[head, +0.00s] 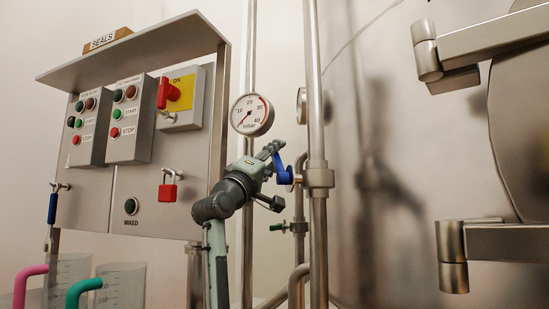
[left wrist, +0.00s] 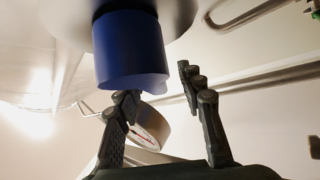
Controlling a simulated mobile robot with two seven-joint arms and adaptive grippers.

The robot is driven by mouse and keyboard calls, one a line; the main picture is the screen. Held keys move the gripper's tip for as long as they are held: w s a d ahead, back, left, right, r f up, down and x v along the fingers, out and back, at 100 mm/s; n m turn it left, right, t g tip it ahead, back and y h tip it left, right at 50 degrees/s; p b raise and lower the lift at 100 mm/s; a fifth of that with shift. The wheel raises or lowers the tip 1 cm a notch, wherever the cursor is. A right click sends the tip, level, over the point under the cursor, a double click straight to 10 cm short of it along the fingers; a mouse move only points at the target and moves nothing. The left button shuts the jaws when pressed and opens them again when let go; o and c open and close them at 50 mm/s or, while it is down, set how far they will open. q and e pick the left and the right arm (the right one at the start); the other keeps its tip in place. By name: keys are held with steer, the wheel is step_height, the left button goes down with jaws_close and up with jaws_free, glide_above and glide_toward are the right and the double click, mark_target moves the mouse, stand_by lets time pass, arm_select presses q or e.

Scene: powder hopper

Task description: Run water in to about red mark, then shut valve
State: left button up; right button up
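A blue valve handle (head: 283,170) sits on a metal valve body (head: 317,179) on the vertical pipe. My left gripper (head: 277,176) is right at the handle, its fingers spread. In the left wrist view the blue handle (left wrist: 130,50) looms large above one finger of my left gripper (left wrist: 162,97). The two fingers stand apart with nothing visibly held between them. I cannot tell whether a finger touches the handle. A round mbar gauge (head: 251,115) with a red section on its dial hangs just above the gripper. No water level shows. My right gripper is out of view.
A control panel (head: 147,185) with push buttons, a red-and-yellow switch (head: 175,92) and a red padlock (head: 168,192) is on the left. Measuring jugs (head: 122,284) stand at lower left. Metal hinges (head: 455,262) jut in at right.

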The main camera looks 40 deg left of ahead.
arm_select(q)
steer(key=a+v, duration=0.1)
steer(key=v, duration=1.1)
steer(key=shift+d, duration=0.5)
